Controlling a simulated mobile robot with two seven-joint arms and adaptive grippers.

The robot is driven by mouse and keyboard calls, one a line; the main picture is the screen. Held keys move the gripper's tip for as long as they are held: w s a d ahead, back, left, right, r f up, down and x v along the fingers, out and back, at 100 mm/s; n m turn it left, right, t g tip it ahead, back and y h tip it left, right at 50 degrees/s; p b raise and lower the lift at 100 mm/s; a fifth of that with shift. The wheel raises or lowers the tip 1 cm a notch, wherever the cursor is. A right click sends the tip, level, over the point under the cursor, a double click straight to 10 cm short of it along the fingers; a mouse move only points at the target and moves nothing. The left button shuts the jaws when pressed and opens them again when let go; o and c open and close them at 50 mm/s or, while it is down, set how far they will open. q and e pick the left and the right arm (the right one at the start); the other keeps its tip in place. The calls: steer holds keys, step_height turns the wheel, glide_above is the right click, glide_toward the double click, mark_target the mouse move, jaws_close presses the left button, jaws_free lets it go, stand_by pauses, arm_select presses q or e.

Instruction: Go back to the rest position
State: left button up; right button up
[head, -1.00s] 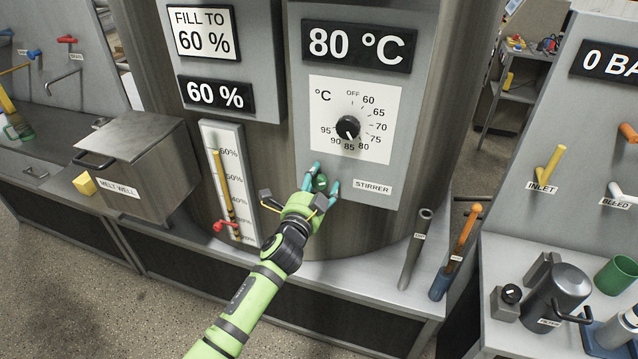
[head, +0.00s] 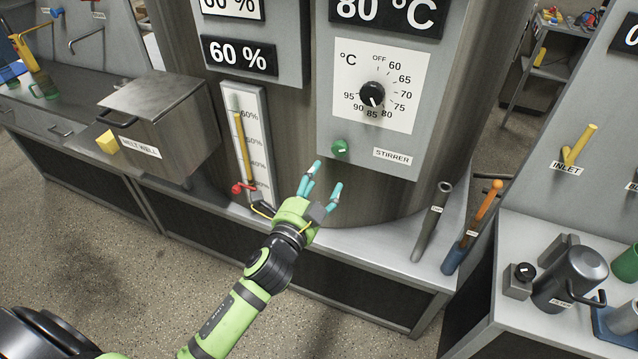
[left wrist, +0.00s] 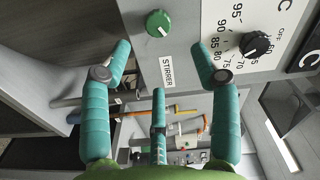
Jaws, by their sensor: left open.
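My left gripper (head: 321,187) is open and empty, with teal fingers on a green arm. In the head view it is in front of the steel tank, below and apart from the green stirrer knob (head: 340,147). In the left wrist view the fingers are spread, and the stirrer knob (left wrist: 158,23) is beyond them with nothing between the fingertips touching it. The black temperature dial (head: 372,94) is above, its pointer near 85. My right gripper is in neither view.
A melt well box (head: 165,130) with a yellow block (head: 108,142) stands at left. A gauge with a red valve (head: 240,188) is left of the gripper. A grey tube (head: 432,222) and an orange-handled tool (head: 478,225) stand at right. A dark filter pot (head: 570,280) is further right.

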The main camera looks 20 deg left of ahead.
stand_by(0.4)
arm_select(q)
steer(key=s+a+f+n+g, duration=0.1)
steer(key=s+f+n+g, duration=0.2)
steer(key=f, duration=0.9)
steer(key=s+f+n+g+b, duration=0.1)
steer(key=s+f+g, duration=0.3)
steer(key=f, duration=0.7)
steer(key=s+a+f+n+g, duration=0.15)
steer(key=s+f, duration=0.35)
steer(key=f, duration=0.7)
steer(key=s+f+n+g, duration=0.2)
steer(key=s+f, duration=0.4)
steer(key=s, duration=0.5)
steer(key=s+f+n+g, duration=0.2)
steer(key=s+f, duration=0.4)
steer(key=s, duration=0.5)
steer(key=s+f+n+g, duration=0.3)
steer(key=s+f, duration=0.4)
steer(key=s, duration=0.5)
steer(key=shift+a+g+y+b, duration=0.3)
steer(key=shift+a+g+b, duration=0.15)
steer(key=shift+g, duration=0.3)
